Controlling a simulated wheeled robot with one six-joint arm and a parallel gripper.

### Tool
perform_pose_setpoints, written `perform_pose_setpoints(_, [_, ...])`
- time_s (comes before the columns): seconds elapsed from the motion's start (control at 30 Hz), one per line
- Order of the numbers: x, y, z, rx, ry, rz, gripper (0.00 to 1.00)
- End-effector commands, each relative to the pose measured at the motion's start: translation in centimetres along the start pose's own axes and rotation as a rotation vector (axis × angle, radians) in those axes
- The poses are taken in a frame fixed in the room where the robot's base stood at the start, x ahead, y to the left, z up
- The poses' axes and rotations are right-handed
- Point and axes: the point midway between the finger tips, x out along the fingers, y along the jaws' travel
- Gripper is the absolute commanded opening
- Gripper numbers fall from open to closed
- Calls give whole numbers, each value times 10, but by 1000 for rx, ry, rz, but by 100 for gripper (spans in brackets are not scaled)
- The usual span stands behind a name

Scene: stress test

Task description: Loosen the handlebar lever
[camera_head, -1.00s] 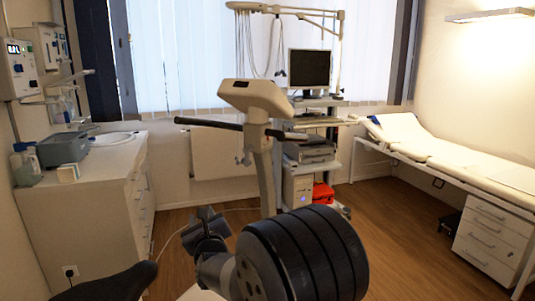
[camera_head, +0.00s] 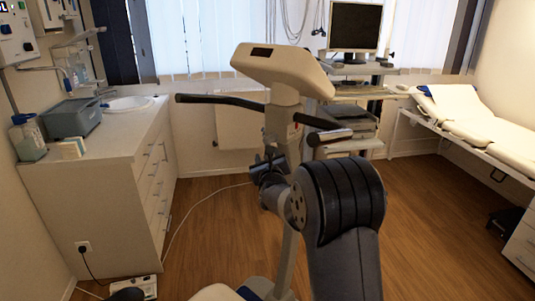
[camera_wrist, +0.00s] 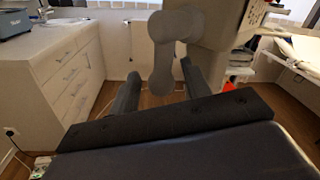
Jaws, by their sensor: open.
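The exercise bike's pale console (camera_head: 282,68) stands on its column, with black handlebars (camera_head: 222,100) reaching out to both sides. In the wrist view, a grey, rounded lever (camera_wrist: 163,62) hangs down from a wider hub at the pale column head (camera_wrist: 218,25). My gripper (camera_wrist: 160,88) is open, with one dark finger on each side of the lever's lower end in the picture. I cannot tell whether the lever is between the fingers in depth. In the head view, my gripper (camera_head: 268,163) is in front of the column below the console, and the lever is not discernible there.
A white cabinet (camera_head: 105,180) with a sink and a grey box (camera_head: 72,118) stands at left. A monitor cart (camera_head: 355,90) is behind the bike, and an examination couch (camera_head: 470,120) is at right.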

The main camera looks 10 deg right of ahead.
Motion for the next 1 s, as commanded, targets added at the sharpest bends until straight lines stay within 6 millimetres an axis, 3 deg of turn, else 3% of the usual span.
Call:
perform_pose_setpoints(0.4, [7, 0, -1, 0, 0, 0, 45])
perform_pose_setpoints(1.0, [7, 0, 0, -1, 0, 0, 0])
